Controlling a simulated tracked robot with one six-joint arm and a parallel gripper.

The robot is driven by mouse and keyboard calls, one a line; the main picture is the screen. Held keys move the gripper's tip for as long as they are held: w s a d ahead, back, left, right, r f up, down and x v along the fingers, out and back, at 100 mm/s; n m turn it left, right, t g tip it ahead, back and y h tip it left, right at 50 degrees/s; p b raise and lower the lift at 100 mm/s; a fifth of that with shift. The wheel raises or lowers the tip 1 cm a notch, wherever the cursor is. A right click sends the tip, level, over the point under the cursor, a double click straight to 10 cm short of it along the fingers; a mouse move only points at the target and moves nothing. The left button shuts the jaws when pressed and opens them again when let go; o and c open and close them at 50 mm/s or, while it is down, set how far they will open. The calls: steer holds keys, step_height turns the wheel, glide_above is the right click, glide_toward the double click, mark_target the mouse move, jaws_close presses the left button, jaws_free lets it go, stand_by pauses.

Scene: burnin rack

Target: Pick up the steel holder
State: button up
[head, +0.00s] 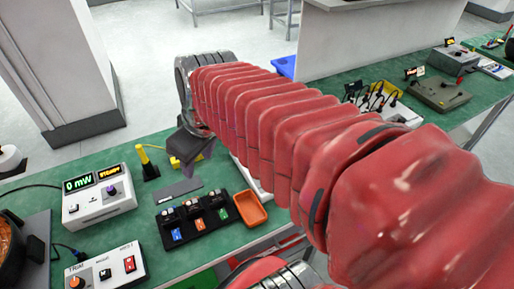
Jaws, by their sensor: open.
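My gripper (188,170) hangs below the wrist over the green bench, pointing down. It is open; its fingertips are small and dark, and I see nothing held between them. A flat grey plate (176,191) lies on the bench just below and in front of it. A black rack (202,226) stands nearer, with several silver-topped pieces bearing blue and orange labels. I cannot tell for certain which thing is the steel holder. My red-sleeved arm hides the bench to the right of the gripper.
An orange tray (250,209) sits right of the rack. A white meter box (99,197) and a switch box (106,268) stand at left. A yellow-handled tool (144,160) stands upright left of my gripper. More instruments stand on the far right bench (430,118).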

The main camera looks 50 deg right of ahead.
steer(key=d+f+n+y, duration=0.1)
steer(key=d+f+n, duration=0.1)
steer(key=d, duration=0.8)
steer(key=w+d+f+n+y, duration=0.1)
steer(key=d+f+n, duration=0.1)
steer(key=d, duration=0.8)
steer(key=d+f+n+y, duration=0.1)
steer(key=d+f+n, duration=0.2)
steer(key=d, duration=0.7)
steer(key=shift+w+d+f+g, duration=0.3)
steer(key=shift+d, duration=0.1)
steer(key=shift+f, duration=0.1)
steer(key=x, duration=0.8)
steer(key=shift+w+a+f, duration=0.1)
steer(key=shift+f, duration=0.15)
steer(key=shift+x, duration=2.55)
